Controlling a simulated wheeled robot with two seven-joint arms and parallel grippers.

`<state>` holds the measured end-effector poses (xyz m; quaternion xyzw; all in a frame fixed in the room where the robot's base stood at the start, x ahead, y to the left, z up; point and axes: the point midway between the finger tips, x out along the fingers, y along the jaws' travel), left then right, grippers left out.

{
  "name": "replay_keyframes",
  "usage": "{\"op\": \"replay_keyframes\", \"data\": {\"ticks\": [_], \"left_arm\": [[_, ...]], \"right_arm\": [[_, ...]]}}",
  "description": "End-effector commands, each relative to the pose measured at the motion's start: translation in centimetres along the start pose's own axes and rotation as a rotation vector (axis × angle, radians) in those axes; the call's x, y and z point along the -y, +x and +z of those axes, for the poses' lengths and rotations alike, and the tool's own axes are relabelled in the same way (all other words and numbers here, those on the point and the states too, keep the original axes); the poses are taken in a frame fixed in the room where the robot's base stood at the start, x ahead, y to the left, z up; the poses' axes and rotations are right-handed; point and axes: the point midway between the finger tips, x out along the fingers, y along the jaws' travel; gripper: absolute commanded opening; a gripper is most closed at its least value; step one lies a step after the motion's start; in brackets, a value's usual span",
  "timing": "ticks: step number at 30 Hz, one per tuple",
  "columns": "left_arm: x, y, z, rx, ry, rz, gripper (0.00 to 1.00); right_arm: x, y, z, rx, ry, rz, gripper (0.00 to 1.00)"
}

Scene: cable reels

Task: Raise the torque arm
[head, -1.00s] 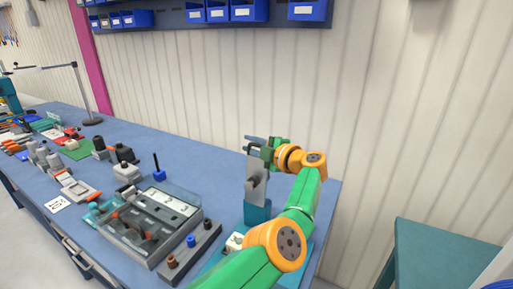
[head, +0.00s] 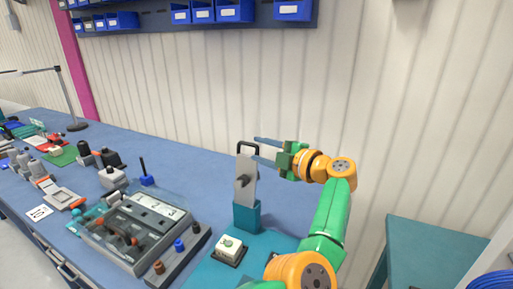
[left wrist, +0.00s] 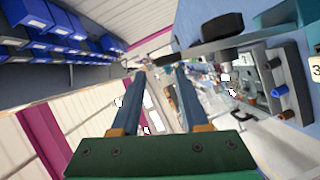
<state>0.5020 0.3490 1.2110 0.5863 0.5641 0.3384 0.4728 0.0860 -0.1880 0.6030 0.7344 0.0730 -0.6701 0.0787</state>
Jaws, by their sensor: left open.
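The torque arm appears to be the upright grey plate (head: 249,168), with a black loop handle (head: 248,145) on top and a dark knob (head: 242,181) on its face. It stands in a teal block (head: 247,217) on the bench. My left gripper (head: 258,149) is open, its two blue fingers pointing left at handle height, tips by the handle's right side. I cannot tell whether they touch it. In the left wrist view the open fingers (left wrist: 158,72) frame no clearly held thing; a grey bar with a black knob (left wrist: 210,28) lies beyond their tips. My right gripper is not in view.
A button box (head: 230,247) sits in front of the teal block. A grey panel unit with a clear cover (head: 135,227) stands to the left. Blue bins (head: 234,11) hang on the wall above. A teal table (head: 446,250) is at right.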

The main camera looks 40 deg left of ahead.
Motion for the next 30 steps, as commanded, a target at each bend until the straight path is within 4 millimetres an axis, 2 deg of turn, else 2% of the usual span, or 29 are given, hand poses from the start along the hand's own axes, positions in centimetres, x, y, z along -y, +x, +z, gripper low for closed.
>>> {"op": "replay_keyframes", "data": {"ticks": [2,18,30], "left_arm": [[-0.5,-0.8,0.0,0.002,0.0,0.002,0.45],[-1.7,-5.8,0.4,0.002,0.0,0.003,0.45],[-1.8,-6.1,0.4,-0.001,0.0,0.002,0.45]], "right_arm": [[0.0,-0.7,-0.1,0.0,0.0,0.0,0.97],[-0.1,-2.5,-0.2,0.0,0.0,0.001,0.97],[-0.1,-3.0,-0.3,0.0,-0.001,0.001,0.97]]}}
